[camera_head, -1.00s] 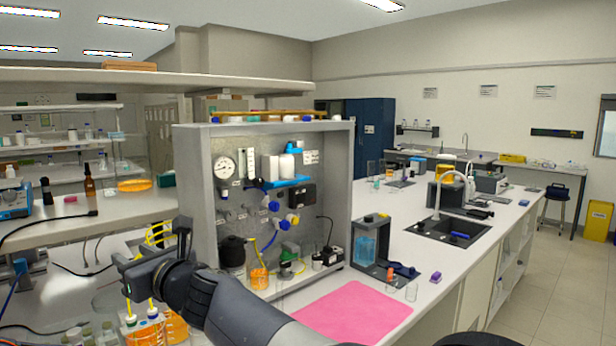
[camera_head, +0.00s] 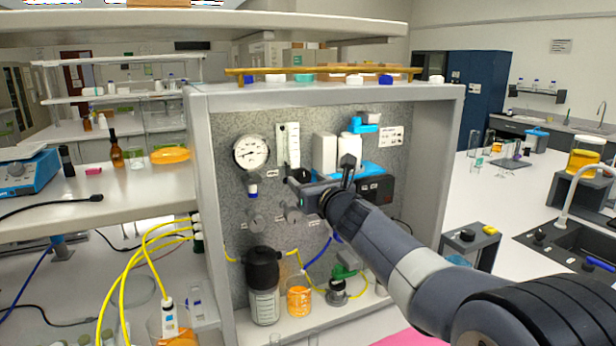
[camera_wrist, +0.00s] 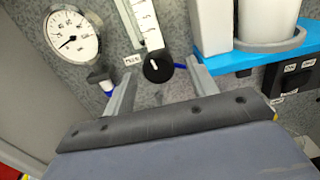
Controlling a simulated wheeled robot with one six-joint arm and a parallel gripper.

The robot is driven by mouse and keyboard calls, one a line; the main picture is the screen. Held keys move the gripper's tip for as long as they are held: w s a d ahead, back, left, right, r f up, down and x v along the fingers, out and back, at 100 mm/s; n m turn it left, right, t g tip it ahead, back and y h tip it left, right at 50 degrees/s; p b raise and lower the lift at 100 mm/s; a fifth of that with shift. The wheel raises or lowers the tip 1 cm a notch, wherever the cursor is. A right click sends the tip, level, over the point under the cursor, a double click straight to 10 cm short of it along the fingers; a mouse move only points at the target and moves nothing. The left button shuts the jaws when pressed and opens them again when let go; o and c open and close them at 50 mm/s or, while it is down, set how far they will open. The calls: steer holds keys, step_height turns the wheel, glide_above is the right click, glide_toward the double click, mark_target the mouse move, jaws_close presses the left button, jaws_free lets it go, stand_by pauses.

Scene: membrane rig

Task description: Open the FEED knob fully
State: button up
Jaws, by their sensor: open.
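The FEED knob (camera_wrist: 158,68) is round and black, at the foot of a clear flowmeter (camera_wrist: 140,22), with a small white label (camera_wrist: 131,59) on its left. A pale mark shows on its face; its exact angle is hard to read. My gripper (camera_wrist: 161,72) is open, with one finger on each side of the knob in the wrist view. A gap shows between each finger and the knob; I cannot tell how far the tips are from the panel. In the head view my gripper (camera_head: 298,181) is in front of the panel below the flowmeter (camera_head: 288,146) and mostly hides the knob.
A pressure gauge (camera_wrist: 72,35) is left of the flowmeter. White cylinders (camera_wrist: 267,20) on a blue bracket (camera_wrist: 290,52) stand to the right, near the right finger. Other panel valves (camera_head: 254,222) sit lower. A dark bottle (camera_head: 263,285) and orange beaker (camera_head: 299,298) stand below.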

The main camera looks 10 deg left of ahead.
steer(key=shift+w+a, duration=0.4)
steer(key=shift+w, duration=0.05)
steer(key=shift+c, duration=0.3)
steer(key=c, duration=0.9)
